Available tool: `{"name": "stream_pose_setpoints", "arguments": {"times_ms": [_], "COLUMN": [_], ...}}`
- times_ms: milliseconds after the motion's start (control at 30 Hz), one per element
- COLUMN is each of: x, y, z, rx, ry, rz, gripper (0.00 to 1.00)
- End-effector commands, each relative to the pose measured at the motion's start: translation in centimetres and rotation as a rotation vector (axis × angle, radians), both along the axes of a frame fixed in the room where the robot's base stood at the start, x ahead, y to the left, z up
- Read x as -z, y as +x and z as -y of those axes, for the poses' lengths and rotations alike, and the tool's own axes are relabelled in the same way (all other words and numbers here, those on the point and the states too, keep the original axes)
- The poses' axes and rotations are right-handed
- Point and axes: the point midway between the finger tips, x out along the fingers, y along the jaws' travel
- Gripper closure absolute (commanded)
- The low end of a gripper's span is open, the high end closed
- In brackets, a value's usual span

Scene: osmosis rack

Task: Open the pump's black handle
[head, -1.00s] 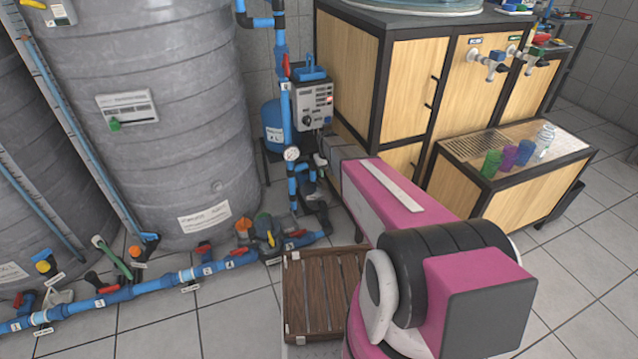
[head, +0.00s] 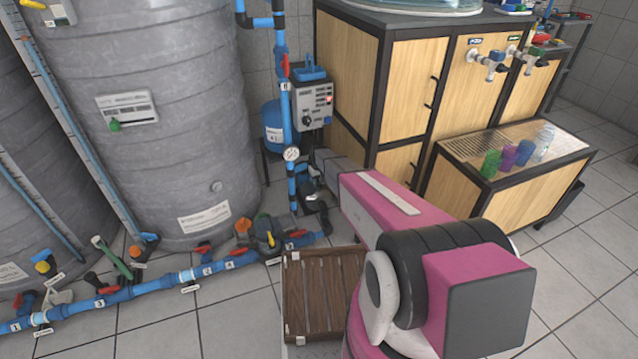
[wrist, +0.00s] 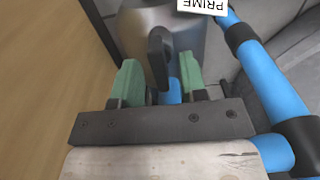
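The pump's black handle (wrist: 158,58) is upright in the wrist view, in front of a metallic grey pump body (wrist: 178,28). A white PRIME tag (wrist: 203,5) appears upside down above it. My gripper (wrist: 159,78) is open, with one green fingertip on each side of the handle. There is a visible gap between the handle and each fingertip; I cannot tell whether the handle is fully between them in depth. In the head view the handle cannot be made out, as my arm reaches the low area by the blue pipes.
A vertical blue pipe (head: 286,110) with a gauge (head: 291,154) stands just left of my arm. A wooden cabinet (head: 345,85) stands close on the right. A grey tank (head: 160,150) is to the left, and a slatted wooden crate (head: 293,255) is on the floor.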

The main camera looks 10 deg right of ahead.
Motion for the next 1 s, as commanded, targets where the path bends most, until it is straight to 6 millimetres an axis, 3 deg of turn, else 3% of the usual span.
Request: {"name": "stream_pose_setpoints", "arguments": {"times_ms": [300, 367, 433, 767, 1000], "x": [0.66, 0.66, 0.66, 0.63, 0.62], "y": [-0.02, -0.02, -0.03, -0.04, -0.04], "z": [0.01, 0.01, 0.01, 0.0, 0.0], "rx": [0.0, 0.0, 0.0, -0.017, -0.119], "ry": [0.0, 0.0, 0.0, 0.0, 0.0], "rz": [0.001, 0.001, 0.0, 0.0, 0.0], "gripper": [0.61, 0.77, 1.0, 1.0, 1.0]}}
